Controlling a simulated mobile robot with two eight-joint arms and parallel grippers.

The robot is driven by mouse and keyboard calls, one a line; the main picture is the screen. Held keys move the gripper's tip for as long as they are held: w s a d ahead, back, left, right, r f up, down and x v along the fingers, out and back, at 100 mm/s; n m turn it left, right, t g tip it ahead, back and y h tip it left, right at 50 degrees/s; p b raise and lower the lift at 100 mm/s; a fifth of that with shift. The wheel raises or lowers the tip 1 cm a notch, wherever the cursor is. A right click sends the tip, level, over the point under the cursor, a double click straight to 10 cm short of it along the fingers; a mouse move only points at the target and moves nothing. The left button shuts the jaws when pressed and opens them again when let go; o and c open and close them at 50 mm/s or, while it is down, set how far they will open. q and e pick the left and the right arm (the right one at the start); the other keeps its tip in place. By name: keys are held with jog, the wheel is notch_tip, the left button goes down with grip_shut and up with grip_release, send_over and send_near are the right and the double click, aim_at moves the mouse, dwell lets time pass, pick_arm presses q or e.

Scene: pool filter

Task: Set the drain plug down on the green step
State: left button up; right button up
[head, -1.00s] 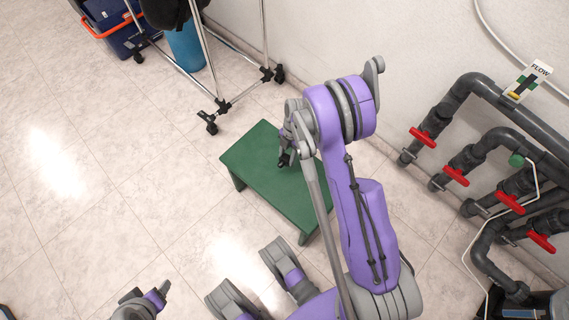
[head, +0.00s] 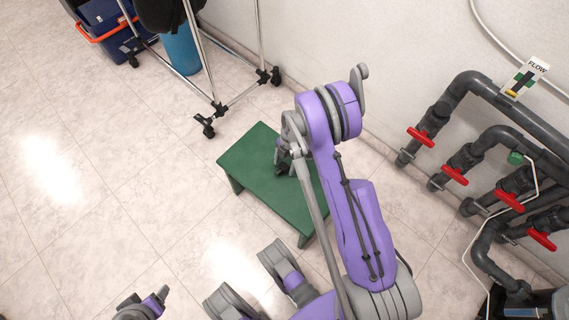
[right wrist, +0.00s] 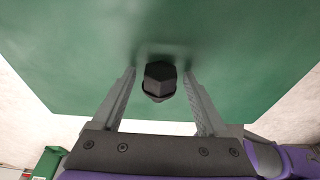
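The green step (head: 245,172) stands on the floor near the wall, and its top fills most of the right wrist view (right wrist: 245,45). The drain plug (right wrist: 160,78), black with a hexagonal head, is at the step's top between the fingers of my right gripper (right wrist: 160,85). A gap shows between the plug and each finger, so the gripper is open around it. In the head view my right gripper (head: 283,162) is low over the middle of the step, and the plug is hard to tell from the dark fingers.
Grey pipes with red valve handles (head: 455,175) run along the wall at right. A wheeled metal rack (head: 222,107) stands behind the step, with a blue cylinder (head: 182,52) and a blue bin (head: 103,18) near it. The floor left of the step is clear.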

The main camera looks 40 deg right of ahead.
jog(key=p+v, duration=0.3)
jog(key=v, duration=0.9)
jog(key=s+a+r+m+t+h, duration=0.2)
jog(key=s+a+r+m, duration=0.2)
jog(key=a+r+m, duration=0.6)
jog(key=s+a+r+m+t, duration=0.1)
jog(key=s+a+r+m, duration=0.2)
jog(key=s, duration=0.3)
jog(key=s+a+r+m+t, duration=0.1)
jog(key=s+a+r+m, duration=0.2)
jog(key=s+a+m, duration=0.3)
jog(key=shift+s+a+r+t+h, duration=0.2)
jog(key=shift+s+r+t+h, duration=0.1)
jog(key=shift+s+r+t, duration=0.1)
